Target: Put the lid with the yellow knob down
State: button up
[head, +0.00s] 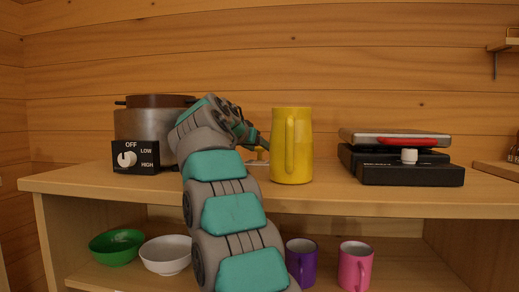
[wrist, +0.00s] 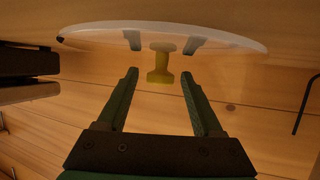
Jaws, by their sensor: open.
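The lid (wrist: 100,33) is a pale, translucent disc with a yellow knob (wrist: 160,70), seen nearly edge-on in the wrist view. In the head view only a small pale part of the lid (head: 256,163) shows on the counter, between my arm and a yellow pitcher. My gripper (wrist: 160,74) is open, with one finger on each side of the knob and a visible gap on both sides. In the head view my gripper (head: 250,136) reaches down behind the pitcher's left side, its tips mostly hidden.
The yellow pitcher (head: 302,148) stands close right of my gripper. A slow cooker (head: 146,124) with a brown top is at left, and a black appliance with a hinged plate (head: 408,168) at right. Bowls (head: 117,246) and mugs (head: 355,266) sit on the shelf below.

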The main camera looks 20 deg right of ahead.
jog(key=v, duration=1.1)
jog(key=shift+s+a, duration=0.15)
jog(key=shift+a, duration=0.1)
